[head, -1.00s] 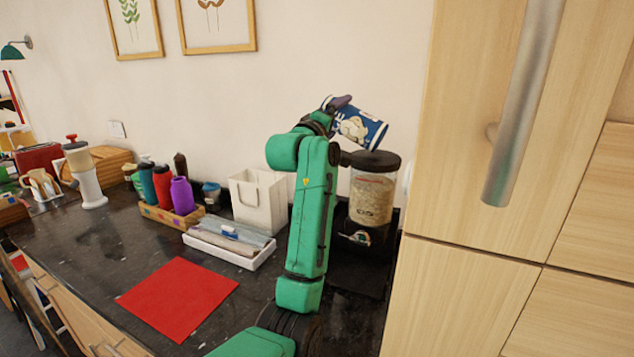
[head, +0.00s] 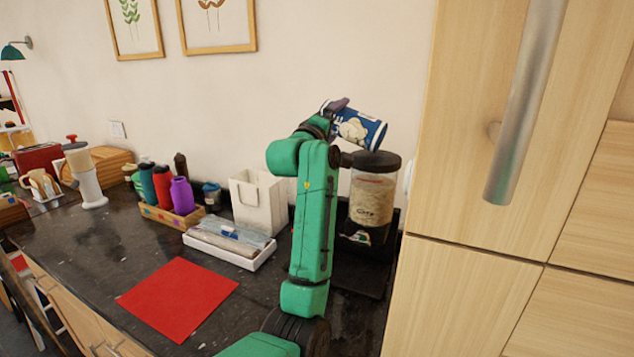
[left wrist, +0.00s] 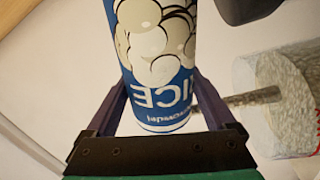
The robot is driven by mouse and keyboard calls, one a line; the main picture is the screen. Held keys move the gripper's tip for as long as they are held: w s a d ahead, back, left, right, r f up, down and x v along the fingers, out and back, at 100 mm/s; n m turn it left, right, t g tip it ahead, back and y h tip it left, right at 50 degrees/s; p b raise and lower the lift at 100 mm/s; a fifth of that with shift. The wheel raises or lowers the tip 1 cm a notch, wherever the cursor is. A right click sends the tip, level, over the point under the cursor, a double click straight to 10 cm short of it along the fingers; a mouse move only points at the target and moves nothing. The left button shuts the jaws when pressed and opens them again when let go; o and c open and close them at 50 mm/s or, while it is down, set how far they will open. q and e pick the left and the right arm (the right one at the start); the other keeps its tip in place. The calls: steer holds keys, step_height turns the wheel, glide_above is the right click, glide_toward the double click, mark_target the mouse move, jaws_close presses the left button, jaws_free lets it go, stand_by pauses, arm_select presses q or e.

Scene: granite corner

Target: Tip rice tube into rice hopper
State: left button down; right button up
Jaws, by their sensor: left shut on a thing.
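The rice tube (head: 362,130), blue with a white picture, lies steeply tilted in the head view. Its far end points right, above the rice hopper. My left gripper (head: 338,106) is shut on it. In the left wrist view the tube (left wrist: 158,60) stands between the two fingers of my left gripper (left wrist: 158,105), its lettering upside down. The rice hopper (head: 372,200) is a clear cylinder holding pale rice, with a dark top and black base. It also shows in the left wrist view (left wrist: 285,95). The tube's mouth and any falling rice are not clear. My right gripper is not in view.
A white bag-shaped holder (head: 258,203) and a white tray of packets (head: 230,243) stand left of my arm. A bottle crate (head: 172,218) is further left. A red mat (head: 178,298) lies in front. A tall wooden cabinet (head: 500,180) closes the right side.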

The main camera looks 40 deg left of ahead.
arm_select(q)
steer(key=shift+f+n, duration=0.25)
steer(key=shift+n, duration=0.05)
step_height(320, 180, up, 4)
steer(key=m+p, duration=0.2)
steer(key=p, duration=0.1)
steer(key=shift+d+f+m, duration=0.15)
steer(key=shift+f+m, duration=0.05)
steer(key=shift+m, duration=0.2)
steer(key=shift+f+h, duration=0.1)
steer(key=shift+h, duration=0.3)
